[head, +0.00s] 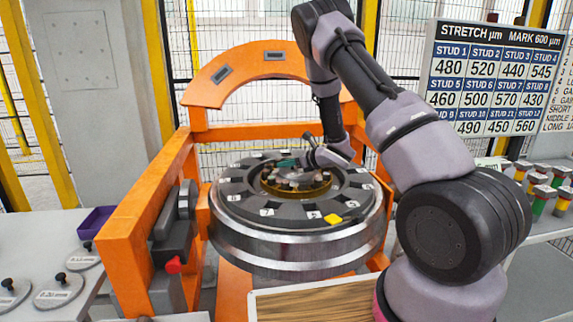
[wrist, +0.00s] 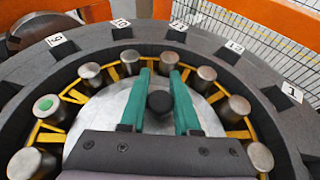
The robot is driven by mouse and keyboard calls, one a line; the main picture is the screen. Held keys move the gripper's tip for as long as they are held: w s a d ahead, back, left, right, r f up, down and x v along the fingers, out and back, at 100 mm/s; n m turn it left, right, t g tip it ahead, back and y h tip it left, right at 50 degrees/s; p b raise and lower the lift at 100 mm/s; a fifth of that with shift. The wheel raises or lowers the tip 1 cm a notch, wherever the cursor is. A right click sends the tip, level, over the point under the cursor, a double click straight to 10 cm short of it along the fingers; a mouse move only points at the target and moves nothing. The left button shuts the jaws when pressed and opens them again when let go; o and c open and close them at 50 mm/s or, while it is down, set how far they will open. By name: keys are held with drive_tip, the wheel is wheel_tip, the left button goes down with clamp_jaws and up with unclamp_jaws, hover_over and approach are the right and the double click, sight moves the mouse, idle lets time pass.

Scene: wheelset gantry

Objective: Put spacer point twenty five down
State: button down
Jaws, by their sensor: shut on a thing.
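My gripper (wrist: 159,72) has teal fingers, one on each side of a black knob. The knob (wrist: 160,102) stands on a round grey metal spacer (wrist: 110,112), and my gripper is shut on it. No label on this spacer is readable. It lies over the middle of the wheel, inside a ring of round metal studs (wrist: 124,60) with yellow pieces between them. I cannot tell whether it touches what is below. In the head view my gripper (head: 288,163) is low over the wheel's centre, and the wheel (head: 290,250) lies flat in an orange gantry.
Several knobbed discs (head: 58,292) lie on the left table near a purple tray (head: 96,221). One stud has a green top (wrist: 46,104). A yellow block (head: 333,219) sits on the wheel's front rim. The orange arch (head: 250,65) rises behind. A stretch board (head: 495,80) stands right.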

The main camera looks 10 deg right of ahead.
drive_tip(key=shift+f, duration=0.15)
drive_tip(key=c, duration=0.6)
unclamp_jaws()
drive_tip(key=shift+c, duration=0.2)
